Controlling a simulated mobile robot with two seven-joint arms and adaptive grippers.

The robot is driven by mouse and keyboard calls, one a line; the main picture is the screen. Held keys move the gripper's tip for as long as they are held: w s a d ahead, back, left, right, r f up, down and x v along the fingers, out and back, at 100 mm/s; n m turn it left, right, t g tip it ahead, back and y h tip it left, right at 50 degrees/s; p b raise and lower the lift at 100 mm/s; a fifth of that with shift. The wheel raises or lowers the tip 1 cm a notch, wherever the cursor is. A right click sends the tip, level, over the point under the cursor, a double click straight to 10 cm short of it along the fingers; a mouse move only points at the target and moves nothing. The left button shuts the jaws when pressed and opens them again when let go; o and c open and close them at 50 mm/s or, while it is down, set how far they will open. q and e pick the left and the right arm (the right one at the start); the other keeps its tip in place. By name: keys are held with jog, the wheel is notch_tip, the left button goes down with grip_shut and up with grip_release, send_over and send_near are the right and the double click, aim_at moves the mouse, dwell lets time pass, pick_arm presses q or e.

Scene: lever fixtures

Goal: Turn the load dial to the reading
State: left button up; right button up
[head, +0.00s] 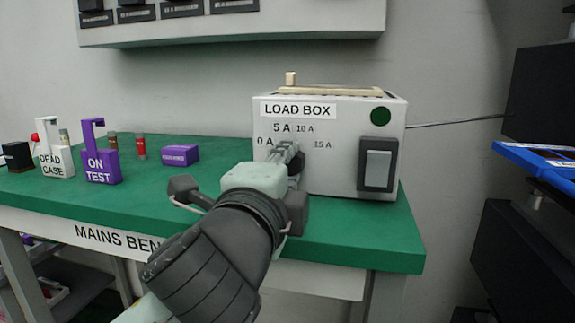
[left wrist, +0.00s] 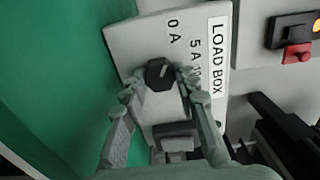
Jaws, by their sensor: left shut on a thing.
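The load box (head: 330,180) is a white case on the green bench, marked 0 A, 5 A, 10 A and 15 A around its dial. The load dial (left wrist: 160,73) is a black knob on its front, with a pale mark whose exact reading I cannot tell. My left gripper (head: 288,155) covers most of the dial in the head view. In the left wrist view the left gripper (left wrist: 158,82) has a finger on either side of the knob and is shut on it. My right gripper is out of view.
A rocker switch (head: 378,164) and a green disc (head: 380,116) are on the box's right side. Left on the green bench (head: 215,190) stand a DEAD CASE holder (head: 56,163), a purple ON TEST holder (head: 102,166) and a purple block (head: 180,155). A blue tray (head: 545,163) is at right.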

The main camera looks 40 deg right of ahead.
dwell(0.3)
pick_arm(q)
jog(key=o, duration=1.2)
jog(key=shift+c, duration=0.2)
jog(key=shift+a, duration=0.1)
jog(key=v, duration=1.2)
